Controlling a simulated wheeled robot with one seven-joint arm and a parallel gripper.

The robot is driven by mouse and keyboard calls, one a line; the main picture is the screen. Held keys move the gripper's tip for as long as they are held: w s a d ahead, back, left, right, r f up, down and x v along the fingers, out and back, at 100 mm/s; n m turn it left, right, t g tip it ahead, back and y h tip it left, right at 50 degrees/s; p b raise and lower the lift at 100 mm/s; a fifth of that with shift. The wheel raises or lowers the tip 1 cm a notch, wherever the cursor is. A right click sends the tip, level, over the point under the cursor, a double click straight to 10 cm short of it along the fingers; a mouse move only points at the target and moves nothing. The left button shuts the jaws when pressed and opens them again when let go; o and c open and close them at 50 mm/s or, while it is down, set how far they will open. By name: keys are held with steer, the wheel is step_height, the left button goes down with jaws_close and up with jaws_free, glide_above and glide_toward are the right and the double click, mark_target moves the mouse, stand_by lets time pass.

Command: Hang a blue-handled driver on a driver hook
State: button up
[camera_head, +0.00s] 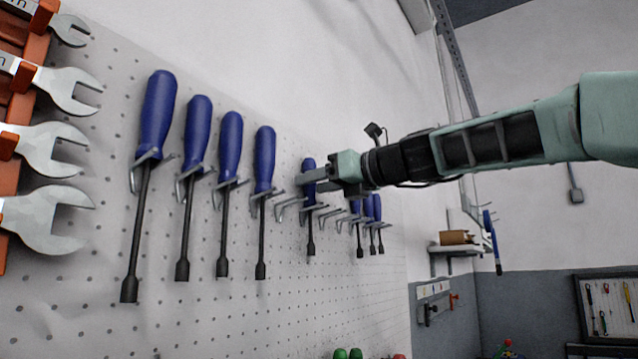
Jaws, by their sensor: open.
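Blue-handled drivers hang upright in a row on driver hooks on the pegboard. Four larger, nearer ones are at left and centre, among them one (156,115) at the left end and one (264,160) at the right of that group. Another blue-handled driver (309,163) is upright at my gripper (308,182), whose open fingers are beside its handle; I cannot tell whether they touch it. Its shaft points down past a hook (314,207); part of the handle is hidden by the fingers. An empty-looking hook (290,204) is just left of it.
More blue drivers (369,207) hang farther right, past other hooks (332,213). Wrenches (45,150) on an orange rack fill the left edge. A small shelf (455,248) with a box is on the far wall.

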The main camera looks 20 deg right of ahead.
steer(key=b+v, duration=0.4)
steer(key=v, duration=0.8)
steer(key=shift+f, duration=0.1)
